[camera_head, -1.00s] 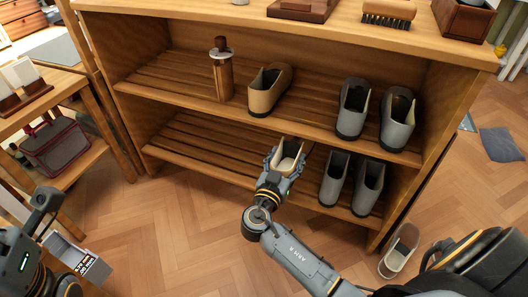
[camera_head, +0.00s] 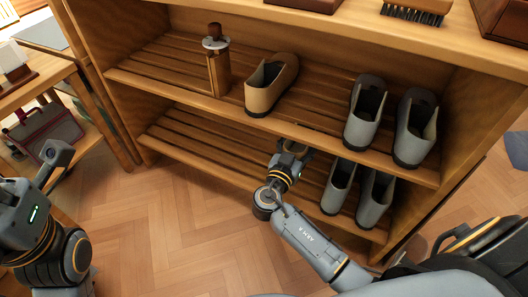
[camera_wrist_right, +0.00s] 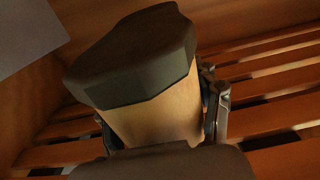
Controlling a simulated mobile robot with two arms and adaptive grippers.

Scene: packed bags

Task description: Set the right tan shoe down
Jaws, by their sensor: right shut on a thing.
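The right tan shoe (camera_wrist_right: 162,112), with its dark sole (camera_wrist_right: 135,55), fills the middle of the right wrist view. My right gripper (camera_head: 291,154) is shut on it, with fingers at its two sides. In the head view the gripper reaches under the upper shelf's front edge, at the lower slatted shelf (camera_head: 205,152). The held shoe is hidden there. Lower-shelf slats lie close around it in the wrist view; I cannot tell whether it touches them. The other tan shoe (camera_head: 262,98) stands on the upper shelf. Part of my left arm shows at the left, without its fingers.
Two grey shoes (camera_head: 366,112) (camera_head: 414,130) stand on the upper shelf at right. Two more (camera_head: 339,187) (camera_head: 374,196) stand below, right of my gripper. The lower shelf's left part is clear.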

